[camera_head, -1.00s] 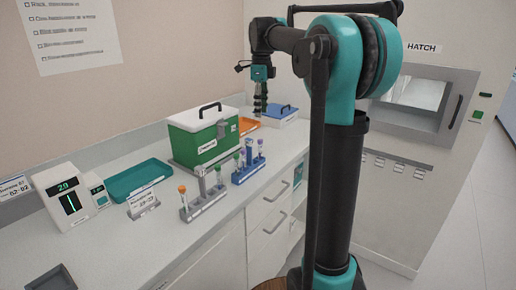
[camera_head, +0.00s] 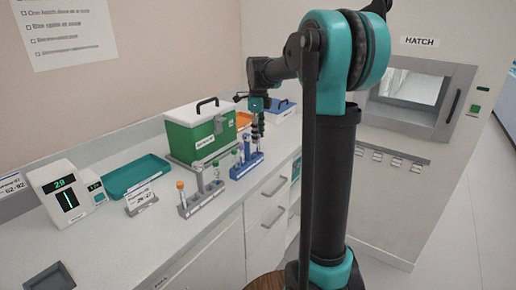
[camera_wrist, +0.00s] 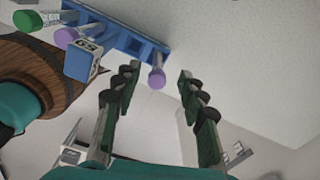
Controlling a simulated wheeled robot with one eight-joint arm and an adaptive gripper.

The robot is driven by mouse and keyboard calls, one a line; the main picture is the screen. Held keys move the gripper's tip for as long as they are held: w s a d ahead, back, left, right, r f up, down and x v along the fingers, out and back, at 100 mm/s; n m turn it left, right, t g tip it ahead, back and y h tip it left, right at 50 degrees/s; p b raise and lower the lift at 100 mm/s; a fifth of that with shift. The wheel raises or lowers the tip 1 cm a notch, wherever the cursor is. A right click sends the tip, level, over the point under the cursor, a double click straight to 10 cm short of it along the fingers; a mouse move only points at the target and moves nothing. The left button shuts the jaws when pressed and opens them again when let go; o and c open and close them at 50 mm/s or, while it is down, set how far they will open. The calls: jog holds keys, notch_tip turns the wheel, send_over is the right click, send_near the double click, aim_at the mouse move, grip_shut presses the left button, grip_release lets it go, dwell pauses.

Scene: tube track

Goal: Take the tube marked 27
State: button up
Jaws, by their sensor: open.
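A blue rack (camera_head: 247,168) on the counter holds several capped tubes; it also shows in the wrist view (camera_wrist: 120,35). My gripper (camera_head: 257,139) is above the right part of this rack, pointing down. In the wrist view my gripper (camera_wrist: 158,72) is open, and a purple-capped tube (camera_wrist: 157,78) shows between its fingertips, not clasped. A second purple-capped tube (camera_wrist: 66,37) and a green-capped tube (camera_wrist: 28,20) stand to the left in the rack. A grey rack (camera_head: 204,201) holds orange-, grey- and green-capped tubes. I cannot read a 27 on any tube.
A green box with a white lid (camera_head: 200,133) stands behind the racks. A teal tray (camera_head: 135,176), a small sign (camera_head: 141,201) and a device displaying 29 (camera_head: 63,193) are to the left. The front counter is mostly clear.

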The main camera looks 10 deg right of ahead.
aim_at(258, 148)
jog(key=shift+s+a+f, duration=0.1)
jog(key=shift+s+f, duration=0.05)
jog(key=shift+f, duration=2.15)
grip_shut()
